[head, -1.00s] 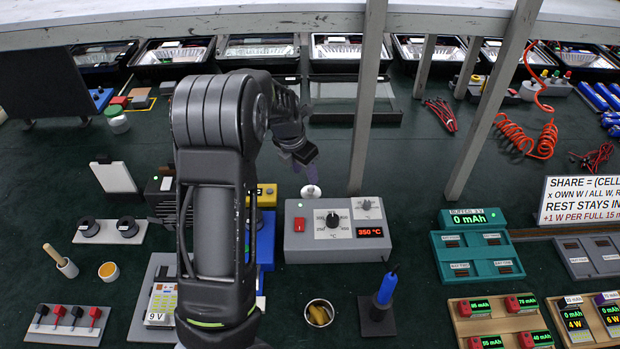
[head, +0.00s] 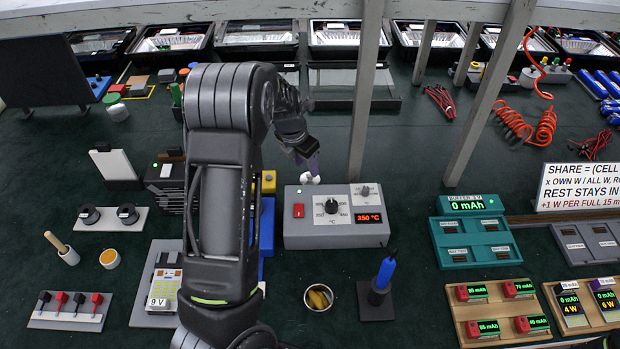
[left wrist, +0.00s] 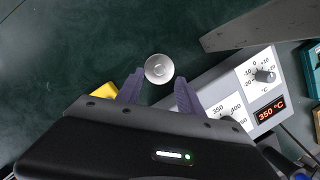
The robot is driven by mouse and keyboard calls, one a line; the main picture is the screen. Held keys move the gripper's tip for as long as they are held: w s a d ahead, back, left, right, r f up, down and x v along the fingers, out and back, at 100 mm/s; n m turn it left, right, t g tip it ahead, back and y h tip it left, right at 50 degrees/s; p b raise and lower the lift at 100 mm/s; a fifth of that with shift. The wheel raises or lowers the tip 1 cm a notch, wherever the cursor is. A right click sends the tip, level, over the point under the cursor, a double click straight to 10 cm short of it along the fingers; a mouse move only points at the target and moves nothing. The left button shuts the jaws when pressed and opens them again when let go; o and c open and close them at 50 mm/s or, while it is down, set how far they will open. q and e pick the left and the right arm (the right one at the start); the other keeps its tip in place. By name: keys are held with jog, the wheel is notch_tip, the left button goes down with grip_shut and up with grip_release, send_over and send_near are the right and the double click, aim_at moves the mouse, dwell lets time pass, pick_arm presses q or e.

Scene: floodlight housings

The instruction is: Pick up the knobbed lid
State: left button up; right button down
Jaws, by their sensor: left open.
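A small round pale disc, which appears to be the knobbed lid (left wrist: 159,68), lies on the dark green surface in the left wrist view, with a small bright centre. In the head view it shows as a whitish spot (head: 306,177) just behind the grey temperature box, partly hidden by my fingers. My left gripper (left wrist: 158,90) is open, its two purple fingers pointing toward the disc from either side, with nothing held. In the head view the left gripper (head: 313,166) is at the box's back edge. My right gripper is not in view.
The grey temperature box (head: 337,230) with a dial and a 350 °C display stands close to the left gripper. A grey upright post (head: 366,95) rises behind it. A blue and yellow item (head: 267,225) is partly hidden by my arm. Green surface beyond the disc is clear.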

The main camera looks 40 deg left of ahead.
aim_at(309, 175)
pick_arm(q)
jog(key=p+x, duration=0.1)
jog(key=x, duration=0.3)
jog(key=shift+w+f, duration=0.2)
jog(key=shift+f, duration=0.1)
jog(key=shift+c, duration=0.2)
grip_shut()
dwell(0.4)
